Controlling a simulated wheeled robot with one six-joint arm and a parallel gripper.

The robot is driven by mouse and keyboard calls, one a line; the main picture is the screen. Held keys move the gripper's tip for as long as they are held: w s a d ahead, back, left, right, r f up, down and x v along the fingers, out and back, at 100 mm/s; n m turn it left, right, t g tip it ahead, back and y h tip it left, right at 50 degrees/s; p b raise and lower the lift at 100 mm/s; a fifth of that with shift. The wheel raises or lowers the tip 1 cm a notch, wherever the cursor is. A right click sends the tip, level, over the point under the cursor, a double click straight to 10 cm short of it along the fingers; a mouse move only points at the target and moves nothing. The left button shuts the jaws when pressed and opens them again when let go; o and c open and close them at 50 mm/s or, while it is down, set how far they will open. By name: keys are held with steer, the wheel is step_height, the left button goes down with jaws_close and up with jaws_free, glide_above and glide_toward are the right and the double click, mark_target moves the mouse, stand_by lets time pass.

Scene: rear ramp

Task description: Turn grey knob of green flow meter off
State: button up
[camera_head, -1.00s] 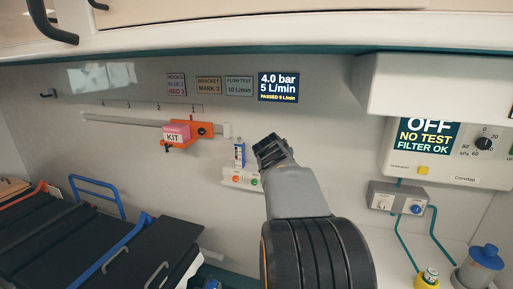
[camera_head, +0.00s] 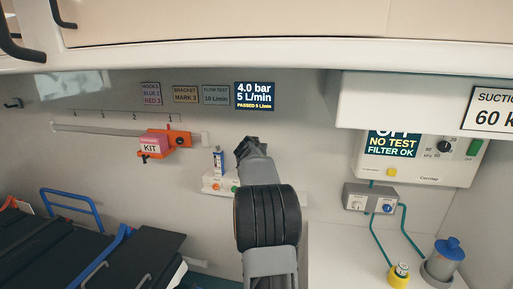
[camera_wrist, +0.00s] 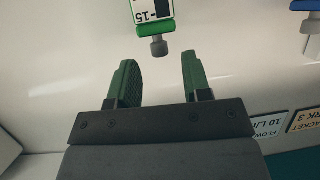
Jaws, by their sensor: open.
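The green flow meter shows in the wrist view as a green collar (camera_wrist: 154,28) with a white scale reading 15. Its grey knob (camera_wrist: 158,47) sticks out toward my gripper. My gripper (camera_wrist: 159,60) is open and empty, with a green-padded finger on each side. The knob lies roughly in line with the gap, near the fingertips, and is not gripped. In the head view my gripper (camera_head: 246,146) is in front of the wall and seems to hide the green flow meter. A blue flow meter (camera_head: 218,160) stands to its left.
The wall outlet block (camera_head: 217,184) is left of my arm. Part of the blue meter's knob (camera_wrist: 310,24) shows at the wrist view's right edge. A pink kit box (camera_head: 152,145) sits on an orange bracket (camera_head: 181,139). A grey valve box (camera_head: 370,198) is at right.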

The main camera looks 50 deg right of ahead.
steer(key=shift+x, duration=1)
steer(key=shift+r+p, duration=0.1)
steer(key=shift+p, duration=0.3)
jaws_close()
